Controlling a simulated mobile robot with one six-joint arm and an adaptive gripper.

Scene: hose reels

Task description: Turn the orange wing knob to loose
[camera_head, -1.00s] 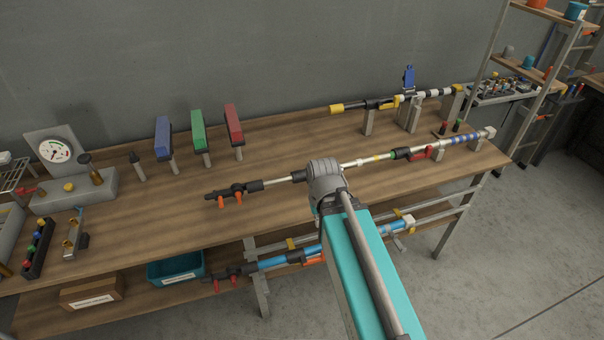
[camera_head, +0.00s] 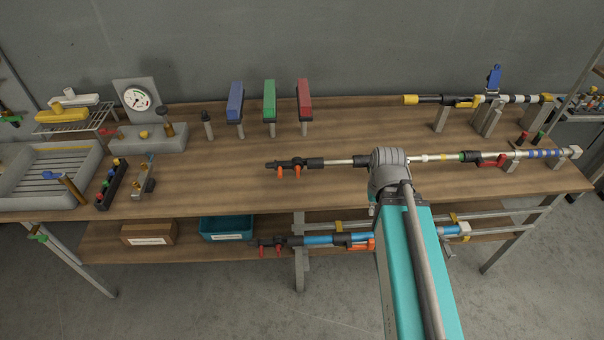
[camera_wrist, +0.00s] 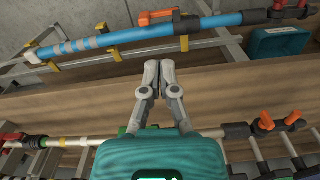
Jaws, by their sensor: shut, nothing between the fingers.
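An orange winged part (camera_wrist: 158,17) sits on a dark collar on the blue pole (camera_wrist: 215,22) at the top of the wrist view. It also shows low beside my arm in the head view (camera_head: 362,246), partly hidden. Two smaller orange knobs (camera_wrist: 267,122) hang from the black end of the silver pole on the bench; they show in the head view too (camera_head: 281,172). I cannot tell the wing's setting. My gripper (camera_wrist: 159,64) is shut and empty, apart from the orange winged part and pointing towards it. In the head view my arm hides the gripper.
The wooden bench (camera_head: 220,185) carries the silver pole (camera_head: 340,162), a gauge and coloured blocks on posts. The blue pole lies below the bench top, near a teal bin (camera_head: 228,229) and a brown box (camera_head: 148,234). The bench edge lies close to my gripper.

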